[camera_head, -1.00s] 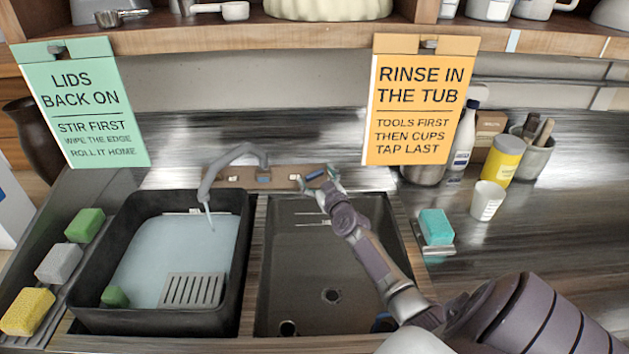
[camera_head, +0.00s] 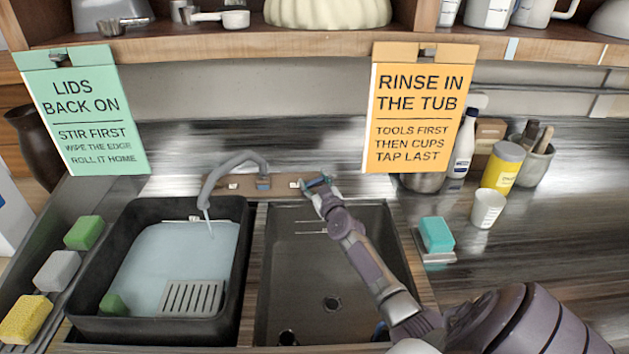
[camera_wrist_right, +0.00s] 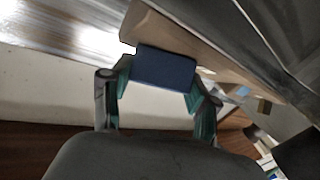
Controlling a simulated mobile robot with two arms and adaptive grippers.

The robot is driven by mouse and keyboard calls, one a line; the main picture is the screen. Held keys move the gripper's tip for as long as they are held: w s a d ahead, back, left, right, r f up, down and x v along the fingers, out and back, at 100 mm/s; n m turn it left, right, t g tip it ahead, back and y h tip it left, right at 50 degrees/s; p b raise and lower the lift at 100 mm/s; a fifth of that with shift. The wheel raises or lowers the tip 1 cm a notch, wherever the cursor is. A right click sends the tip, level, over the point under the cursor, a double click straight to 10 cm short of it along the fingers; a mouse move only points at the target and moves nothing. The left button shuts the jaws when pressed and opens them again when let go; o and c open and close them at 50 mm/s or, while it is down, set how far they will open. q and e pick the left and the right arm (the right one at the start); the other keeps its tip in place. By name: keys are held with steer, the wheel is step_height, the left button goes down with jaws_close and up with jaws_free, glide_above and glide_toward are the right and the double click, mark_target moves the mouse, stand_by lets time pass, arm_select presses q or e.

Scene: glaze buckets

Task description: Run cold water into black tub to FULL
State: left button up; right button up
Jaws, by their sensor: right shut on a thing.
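The black tub (camera_head: 84,290) sits in the left basin and holds pale water (camera_head: 165,262). A thin stream runs from the grey tap spout (camera_head: 208,190) into it. The water surface is below the rim; any FULL mark cannot be made out. A grey slotted rack (camera_head: 192,298) and a green sponge (camera_head: 113,305) are in the tub. My right gripper (camera_head: 318,183) is shut on the blue tap handle (camera_wrist_right: 166,68), at the right of the wooden tap bar (camera_head: 280,184). The handle lies between its green fingertips in the right wrist view. My left gripper is out of view.
The right basin (camera_head: 325,262) is empty apart from its drain, with my right arm across it. Sponges (camera_head: 58,270) line the left ledge. A teal sponge (camera_head: 436,234), white cup (camera_head: 487,208) and yellow canister (camera_head: 503,167) stand at right. Two signs hang from the shelf above.

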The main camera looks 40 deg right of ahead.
steer(key=m+h+p, duration=0.1)
steer(key=m+g+h+p, duration=0.1)
steer(key=m, duration=0.1)
steer(key=m+g+h+p, duration=0.1)
steer(key=h+p, duration=0.1)
steer(key=shift+a+r+m, duration=0.1)
steer(key=shift+r+m, duration=0.15)
steer(key=shift+m, duration=0.15)
steer(key=shift+f+m+g+h, duration=0.25)
steer(key=shift+m+g+h, duration=0.25)
steer(key=shift+m+h, duration=0.45)
steer(key=o, duration=1.2)
steer(key=shift+c, duration=0.2)
steer(key=shift+s, duration=0.1)
steer(key=shift+s+a+f, duration=0.1)
steer(key=shift+s+a, duration=0.1)
steer(key=v, duration=1.1)
steer(key=shift+s, duration=0.15)
steer(key=shift+r, duration=0.25)
